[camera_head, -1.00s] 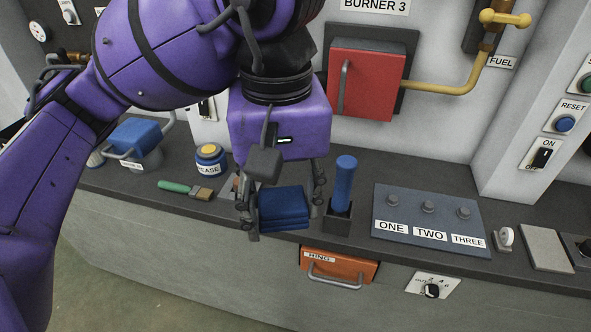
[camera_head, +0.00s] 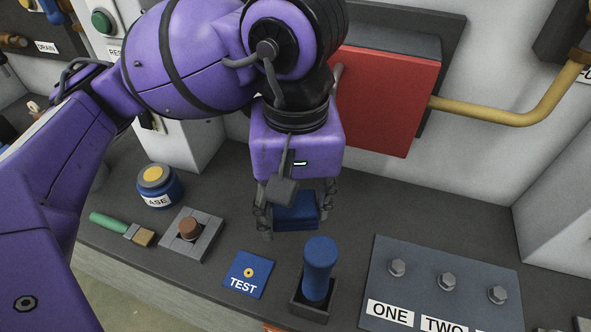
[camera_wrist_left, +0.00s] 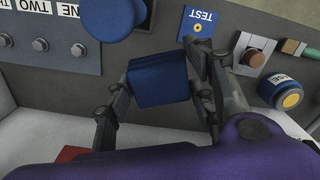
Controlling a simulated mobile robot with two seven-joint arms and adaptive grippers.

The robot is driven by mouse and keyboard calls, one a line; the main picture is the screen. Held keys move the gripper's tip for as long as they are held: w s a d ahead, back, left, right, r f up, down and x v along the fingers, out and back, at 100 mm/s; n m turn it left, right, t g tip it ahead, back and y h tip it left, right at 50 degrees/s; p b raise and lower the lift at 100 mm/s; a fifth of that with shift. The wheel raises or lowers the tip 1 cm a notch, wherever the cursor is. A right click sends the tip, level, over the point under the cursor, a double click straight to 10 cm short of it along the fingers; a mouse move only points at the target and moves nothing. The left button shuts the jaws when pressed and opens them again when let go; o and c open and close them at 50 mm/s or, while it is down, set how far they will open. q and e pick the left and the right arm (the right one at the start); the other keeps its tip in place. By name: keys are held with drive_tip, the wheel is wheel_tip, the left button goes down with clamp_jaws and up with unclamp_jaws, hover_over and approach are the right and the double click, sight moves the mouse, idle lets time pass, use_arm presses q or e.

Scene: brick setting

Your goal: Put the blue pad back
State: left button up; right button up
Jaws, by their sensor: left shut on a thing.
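The blue pad (camera_head: 296,212) is a thick dark-blue block between the fingers of my left gripper (camera_head: 293,222). The wrist view shows the pad (camera_wrist_left: 158,82) with one finger of my left gripper (camera_wrist_left: 160,90) on each side. It is over the rear part of the dark counter (camera_head: 440,195), behind the blue upright handle (camera_head: 320,268). I cannot tell the exact height of the pad above the counter. My right gripper is in neither view.
The blue upright handle stands in a dark socket in front of the gripper. A TEST plate (camera_head: 247,276), a brown button on a grey block (camera_head: 190,237), a brush (camera_head: 125,228) and a labelled jar (camera_head: 160,187) are left. A red box (camera_head: 385,100) is on the wall behind.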

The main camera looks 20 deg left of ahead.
use_arm(q)
drive_tip(key=w+a+f, duration=0.2)
drive_tip(key=a+f, duration=0.1)
drive_tip(key=f, duration=0.1)
drive_tip(key=w+a+f, duration=0.3)
drive_tip(key=f, duration=0.1)
drive_tip(key=w+a+f, duration=0.2)
drive_tip(key=a+f, duration=0.2)
drive_tip(key=f, duration=0.1)
drive_tip(key=shift+w, duration=0.25)
drive_tip(key=shift+w+a+f, duration=0.15)
drive_tip(key=shift+a+f, duration=0.1)
wheel_tip(320, 180, down, 3)
drive_tip(key=shift+w+a+f+p, duration=0.1)
drive_tip(key=shift+a+f+p, duration=0.1)
drive_tip(key=shift+p, duration=0.2)
drive_tip(key=shift+d+f, duration=0.1)
drive_tip(key=shift+f, duration=0.2)
drive_tip(key=o, duration=1.1)
drive_tip(key=shift+r, duration=0.15)
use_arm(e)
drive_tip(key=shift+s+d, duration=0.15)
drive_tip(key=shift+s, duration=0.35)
